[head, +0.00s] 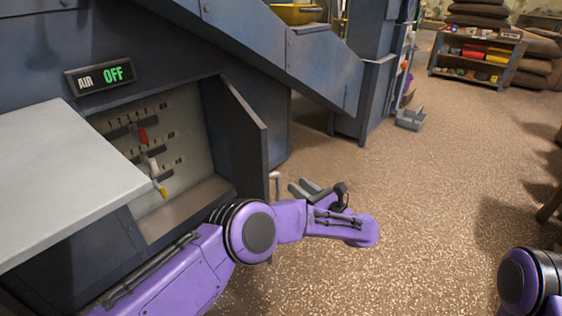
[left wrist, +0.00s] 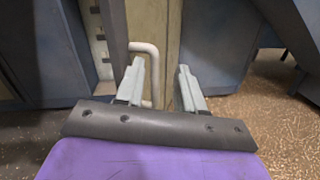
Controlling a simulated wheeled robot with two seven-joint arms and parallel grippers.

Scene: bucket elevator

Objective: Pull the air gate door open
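The air gate door (head: 240,132) is a dark panel standing swung out at the right side of the cabinet opening. Its pale bar handle (head: 275,185) is on the outer side, low down. The door (left wrist: 157,25) and handle (left wrist: 154,65) also show in the left wrist view. My left gripper (head: 308,190) is open and empty, close to the right of the handle. In the left wrist view its fingers (left wrist: 160,70) straddle the handle's upright bar in the picture; I cannot tell whether they reach around it. My right gripper is out of view.
A sign (head: 98,76) reads "AIR OFF". Inside the opening is a slotted panel (head: 150,130) with red, white and yellow levers. A grey tabletop (head: 60,180) juts out at left. A sloped chute (head: 260,45) hangs above. The floor at right is largely clear.

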